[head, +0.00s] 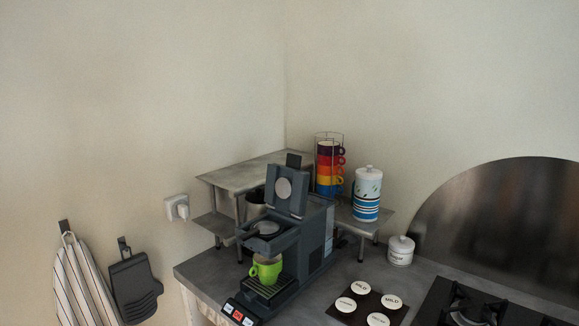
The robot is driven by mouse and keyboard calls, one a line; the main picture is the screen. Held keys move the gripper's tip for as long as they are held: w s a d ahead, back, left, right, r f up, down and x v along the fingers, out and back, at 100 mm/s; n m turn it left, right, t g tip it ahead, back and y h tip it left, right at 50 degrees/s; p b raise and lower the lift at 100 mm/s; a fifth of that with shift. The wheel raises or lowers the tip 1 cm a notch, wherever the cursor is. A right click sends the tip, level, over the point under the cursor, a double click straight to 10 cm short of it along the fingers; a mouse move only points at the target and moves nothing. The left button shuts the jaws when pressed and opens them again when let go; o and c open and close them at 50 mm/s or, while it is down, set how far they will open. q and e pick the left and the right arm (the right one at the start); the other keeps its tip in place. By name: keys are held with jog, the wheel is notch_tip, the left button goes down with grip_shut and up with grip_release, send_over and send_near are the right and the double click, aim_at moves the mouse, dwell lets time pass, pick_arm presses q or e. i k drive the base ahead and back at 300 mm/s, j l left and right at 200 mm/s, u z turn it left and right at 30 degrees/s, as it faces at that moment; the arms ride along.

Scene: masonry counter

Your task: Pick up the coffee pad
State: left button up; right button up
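Several round, pale coffee pads lie on a dark square mat (368,303) at the front of the counter. One pad (391,301) on the right and one (361,284) at the back are labelled "MILD". One pad (346,304) lies at the left and one (378,320) at the front; their labels are too small to read. A dark grey coffee machine (316,235) stands left of the mat with its lid (288,190) raised. A green cup (266,269) stands under its spout. Neither of my grippers shows in the head view.
A metal corner shelf (240,178) holds a stack of coloured cups (330,168) and a striped canister (367,194). A small white lidded jar (400,251) stands behind the mat. A black gas hob (470,305) lies to the right. The counter (205,268) is bare at its left corner.

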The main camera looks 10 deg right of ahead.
aim_at(390, 302)
jog(key=i+z, duration=0.25)
jog(key=z, duration=0.2)
jog(key=i+j+z, duration=0.1)
jog(key=i+z, duration=0.15)
jog(key=z, duration=0.15)
jog(key=i+j+z, duration=0.2)
jog(key=z, duration=0.25)
jog(key=i, duration=0.05)
